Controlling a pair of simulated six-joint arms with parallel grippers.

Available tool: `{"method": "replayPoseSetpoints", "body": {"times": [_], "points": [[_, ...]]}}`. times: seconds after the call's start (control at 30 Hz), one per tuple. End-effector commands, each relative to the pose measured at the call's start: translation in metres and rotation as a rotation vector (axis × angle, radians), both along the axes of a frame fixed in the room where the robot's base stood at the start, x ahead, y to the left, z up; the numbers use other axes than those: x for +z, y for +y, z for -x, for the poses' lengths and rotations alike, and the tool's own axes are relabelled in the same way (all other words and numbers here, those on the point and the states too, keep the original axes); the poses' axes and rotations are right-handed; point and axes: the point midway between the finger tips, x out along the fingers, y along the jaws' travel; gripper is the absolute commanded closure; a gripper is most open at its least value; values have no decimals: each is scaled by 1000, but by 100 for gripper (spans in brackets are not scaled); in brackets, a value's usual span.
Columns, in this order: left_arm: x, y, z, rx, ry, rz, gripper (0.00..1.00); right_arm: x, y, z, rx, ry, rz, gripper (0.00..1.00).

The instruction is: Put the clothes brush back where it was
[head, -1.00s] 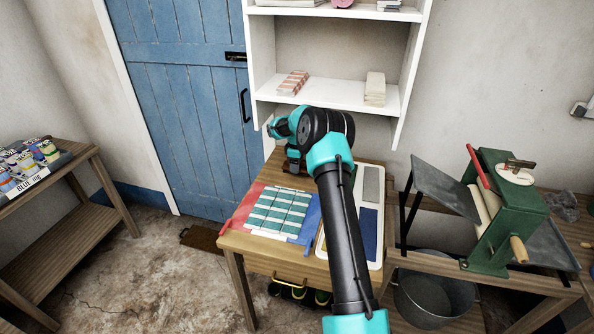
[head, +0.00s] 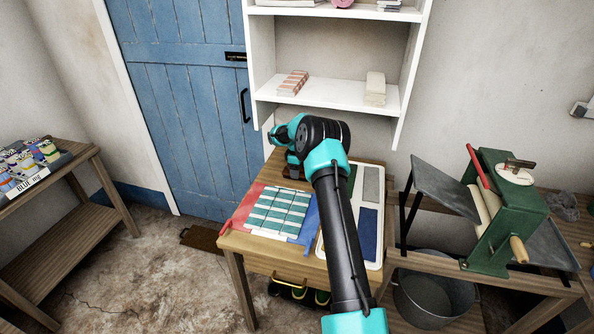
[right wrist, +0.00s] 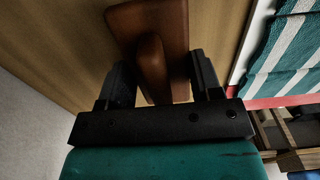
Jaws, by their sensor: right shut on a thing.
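The clothes brush (right wrist: 150,25) is brown wood with a raised grip, seen in the right wrist view. My right gripper (right wrist: 160,75) is shut on that grip, one black finger on each side. The brush is over the back part of the wooden table (head: 262,246); I cannot tell whether it touches the top. In the head view my right gripper (head: 292,168) points down at the back of the table, and my own arm hides most of the brush and fingers there. My left gripper is not in view.
Folded teal-striped cloths (head: 278,212) on a red and blue mat lie in front of the gripper. A white tray (head: 377,262) with coloured panels lies to the right, partly behind my arm. White shelves (head: 330,92) stand behind. A green mangle (head: 503,215) stands far right.

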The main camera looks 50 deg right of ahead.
Motion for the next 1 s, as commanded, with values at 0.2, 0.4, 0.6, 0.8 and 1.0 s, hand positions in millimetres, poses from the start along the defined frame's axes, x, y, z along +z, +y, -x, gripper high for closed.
{"method": "replayPoseSetpoints", "body": {"times": [0.2,0.4,0.6,0.8,1.0], "points": [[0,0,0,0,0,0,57,-3,0,0,0,0,-1,67],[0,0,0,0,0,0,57,-3,0,0,0,0,-1,25],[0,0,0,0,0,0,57,-3,0,0,0,0,0,16],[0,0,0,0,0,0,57,0,0,0,0,0,0,16],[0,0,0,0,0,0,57,18,0,0,0,-1,0,16]]}}
